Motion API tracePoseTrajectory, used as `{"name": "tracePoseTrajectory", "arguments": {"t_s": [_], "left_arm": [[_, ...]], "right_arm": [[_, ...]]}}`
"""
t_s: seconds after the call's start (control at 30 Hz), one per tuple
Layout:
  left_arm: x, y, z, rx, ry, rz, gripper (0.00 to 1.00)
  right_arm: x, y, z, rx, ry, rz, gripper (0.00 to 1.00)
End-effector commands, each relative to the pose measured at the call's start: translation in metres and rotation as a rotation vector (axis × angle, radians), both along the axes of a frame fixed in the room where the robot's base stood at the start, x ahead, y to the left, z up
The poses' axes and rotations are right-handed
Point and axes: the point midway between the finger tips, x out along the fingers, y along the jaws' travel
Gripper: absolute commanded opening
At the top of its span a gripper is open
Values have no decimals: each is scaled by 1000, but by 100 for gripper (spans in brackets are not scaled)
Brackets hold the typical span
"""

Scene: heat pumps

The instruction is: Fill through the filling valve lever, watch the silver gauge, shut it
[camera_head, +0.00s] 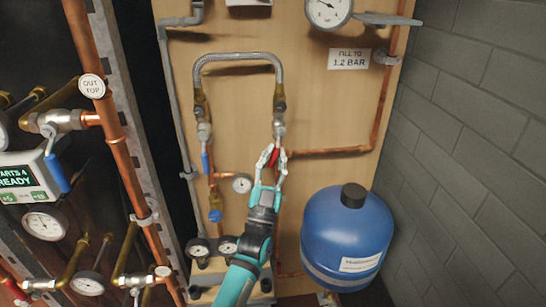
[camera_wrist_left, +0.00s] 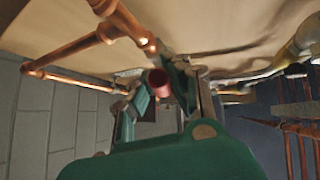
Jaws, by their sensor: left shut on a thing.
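The red filling valve lever (camera_head: 273,157) sits below the right end of the braided hose (camera_head: 238,57), on the wooden panel. My left gripper (camera_head: 270,170) is shut on this lever, its fingers on either side and hiding part of it. In the left wrist view the red lever (camera_wrist_left: 158,82) shows end-on between the two green-and-grey fingers. The round gauge with a silver rim (camera_head: 328,10) is at the top edge of the head view, partly cut off; its reading is too small to tell. My right gripper is not in view.
A blue vessel (camera_head: 346,236) stands right of my left arm. A valve with a blue lever (camera_head: 205,161) and a small gauge (camera_head: 242,183) are to the left. Copper pipes (camera_head: 330,151) cross the panel; a grey block wall (camera_head: 470,130) closes the right.

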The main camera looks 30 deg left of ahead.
Motion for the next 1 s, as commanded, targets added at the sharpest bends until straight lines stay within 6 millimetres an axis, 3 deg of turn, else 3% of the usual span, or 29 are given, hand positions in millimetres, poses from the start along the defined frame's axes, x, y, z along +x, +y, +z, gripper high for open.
{"name": "tracePoseTrajectory", "arguments": {"t_s": [0.03,0.63,0.67,0.87,1.0], "left_arm": [[2,-6,-9,5,22,-7,0],[2,-6,-9,5,22,-7,0],[2,-6,-9,5,22,-7,13],[1,-4,-7,3,16,-7,39],[1,-3,-5,2,11,-5,39]], "right_arm": [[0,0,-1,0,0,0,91],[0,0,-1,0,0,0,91],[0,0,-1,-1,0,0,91],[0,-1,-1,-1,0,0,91],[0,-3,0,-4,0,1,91]]}}
